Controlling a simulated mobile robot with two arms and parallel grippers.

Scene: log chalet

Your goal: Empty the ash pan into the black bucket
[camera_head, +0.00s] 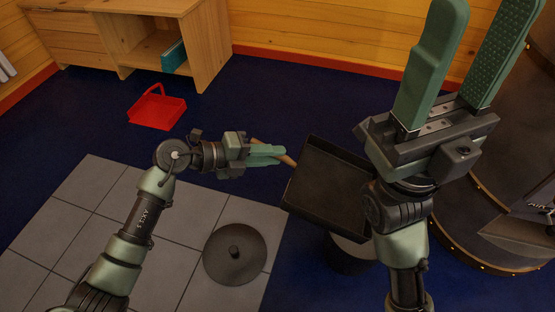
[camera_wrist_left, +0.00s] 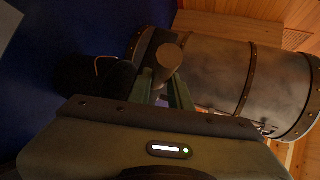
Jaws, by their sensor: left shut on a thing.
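The black ash pan (camera_head: 328,182) is held in the air in the head view, right of my left gripper. My left gripper (camera_head: 272,155) is shut on its wooden handle (camera_head: 287,160); the handle's end (camera_wrist_left: 168,60) shows between the fingers in the left wrist view. The pan's dark inside faces the camera; I cannot make out any ash in it. The black bucket (camera_head: 346,262) stands on the floor below the pan's near edge, partly hidden by the pan and my right arm. My right gripper (camera_head: 480,40) is open and empty, raised at the right.
A round dark lid (camera_head: 235,254) lies on the grey tiles (camera_head: 190,215). A red dustpan-like tray (camera_head: 157,112) lies on the blue floor. A wooden cabinet (camera_head: 205,50) stands at the back. The large metal stove (camera_head: 475,215) stands at the right.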

